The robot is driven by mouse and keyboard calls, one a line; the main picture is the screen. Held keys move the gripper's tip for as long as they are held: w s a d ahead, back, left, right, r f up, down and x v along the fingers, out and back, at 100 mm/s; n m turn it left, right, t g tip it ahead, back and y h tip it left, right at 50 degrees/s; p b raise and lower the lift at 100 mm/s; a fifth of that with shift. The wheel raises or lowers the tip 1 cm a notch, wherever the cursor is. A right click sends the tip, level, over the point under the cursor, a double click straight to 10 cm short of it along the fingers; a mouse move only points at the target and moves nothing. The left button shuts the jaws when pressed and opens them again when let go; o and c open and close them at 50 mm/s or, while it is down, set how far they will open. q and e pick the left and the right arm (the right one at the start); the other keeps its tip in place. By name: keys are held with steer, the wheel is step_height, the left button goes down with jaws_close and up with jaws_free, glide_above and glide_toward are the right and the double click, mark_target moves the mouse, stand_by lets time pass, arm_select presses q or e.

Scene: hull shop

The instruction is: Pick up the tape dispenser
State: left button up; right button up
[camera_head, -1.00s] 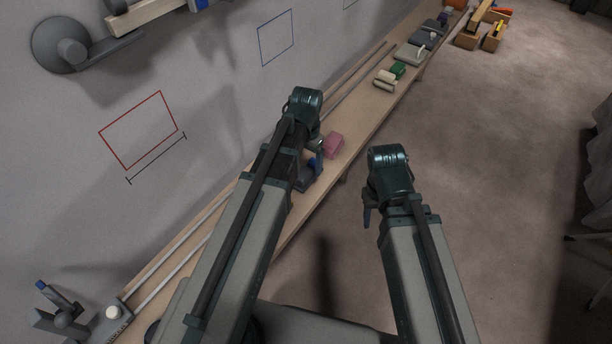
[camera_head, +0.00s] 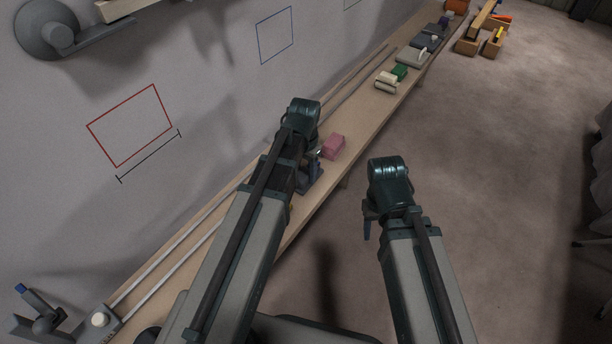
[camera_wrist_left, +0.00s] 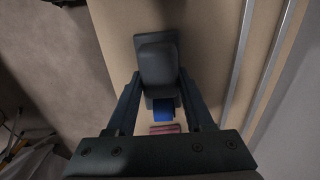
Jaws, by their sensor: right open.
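The tape dispenser, grey with a blue part, stands on the long wooden bench. In the left wrist view its grey body (camera_wrist_left: 158,62) lies between and just beyond my left gripper's fingertips, with the blue part nearer the palm. In the head view the dispenser (camera_head: 312,187) is partly hidden behind my left arm. My left gripper (camera_wrist_left: 159,78) is open, one finger on each side of the dispenser; I cannot tell whether they touch it. My right gripper (camera_head: 370,222) is open and empty over the floor, right of the bench.
A pink block (camera_head: 334,147) sits on the bench close to the dispenser. Further along are a green block (camera_head: 400,72) and several grey items. Two rails run along the bench's wall side.

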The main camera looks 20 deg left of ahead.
mark_target(304, 172)
arm_select(q)
jaws_close()
steer(key=shift+r, duration=0.15)
step_height(304, 172, up, 10)
steer(key=p, duration=1)
steer(key=shift+o, duration=0.2)
jaws_free()
steer(key=c, duration=0.5)
steer(key=shift+s+f, duration=0.1)
steer(key=shift+f, duration=0.1)
